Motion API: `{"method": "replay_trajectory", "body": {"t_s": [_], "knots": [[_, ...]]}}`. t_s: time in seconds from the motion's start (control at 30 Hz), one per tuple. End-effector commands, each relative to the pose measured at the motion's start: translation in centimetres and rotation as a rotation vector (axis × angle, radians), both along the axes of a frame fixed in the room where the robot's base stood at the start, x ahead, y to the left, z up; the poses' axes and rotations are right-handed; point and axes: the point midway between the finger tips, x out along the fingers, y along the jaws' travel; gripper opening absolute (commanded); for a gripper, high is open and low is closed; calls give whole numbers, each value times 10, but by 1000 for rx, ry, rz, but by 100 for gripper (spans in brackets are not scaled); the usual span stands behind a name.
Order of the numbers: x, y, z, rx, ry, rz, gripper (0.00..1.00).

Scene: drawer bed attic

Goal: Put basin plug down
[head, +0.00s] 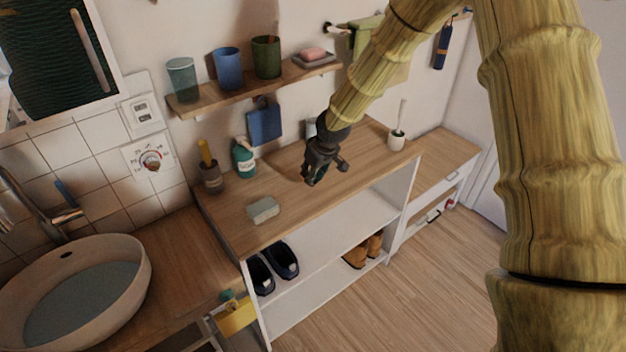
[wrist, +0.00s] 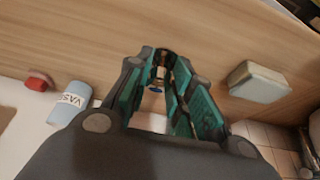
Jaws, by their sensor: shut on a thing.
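My gripper (head: 312,178) is above the wooden top of the shelf unit (head: 229,226) in the head view, pointing down. In the wrist view my gripper (wrist: 165,62) has its teal-padded fingers close together around a small brass-coloured and dark piece with a blue spot (wrist: 158,76), which I take to be the basin plug. Most of it is hidden between the fingers, and I cannot make it out in the head view. Whether it touches the wooden top cannot be told.
A grey-green block (head: 263,210) lies on the top left of my gripper. A teal bottle (head: 244,157) and a brush holder (head: 210,176) stand at the back left; a white brush cup (head: 396,139) stands right. The wall shelf (head: 215,97) holds cups above. The basin (head: 128,262) is far left.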

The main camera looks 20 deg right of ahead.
Motion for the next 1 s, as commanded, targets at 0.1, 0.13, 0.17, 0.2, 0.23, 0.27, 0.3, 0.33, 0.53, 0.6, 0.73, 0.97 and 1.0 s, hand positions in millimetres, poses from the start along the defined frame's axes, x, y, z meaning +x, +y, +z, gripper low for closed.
{"method": "replay_trajectory", "body": {"t_s": [0.1,0.13,0.17,0.2,0.23,0.27,0.3,0.33,0.53,0.6,0.73,0.97,1.0], "knots": [[-3,0,-16,-4,7,2,0],[-3,0,-20,-5,7,2,0],[-3,0,-23,-4,6,3,0],[-3,0,-27,-4,6,4,0],[-3,0,-30,-4,5,2,0],[-2,0,-31,-3,4,1,0],[-2,0,-33,-2,4,1,0],[-2,0,-34,-1,3,0,0],[-2,0,-34,-1,3,0,0],[-2,0,-36,-2,4,1,0],[-2,0,-37,-2,4,1,32],[-3,0,-37,-2,4,1,44],[-3,0,-37,-2,4,1,44]]}}
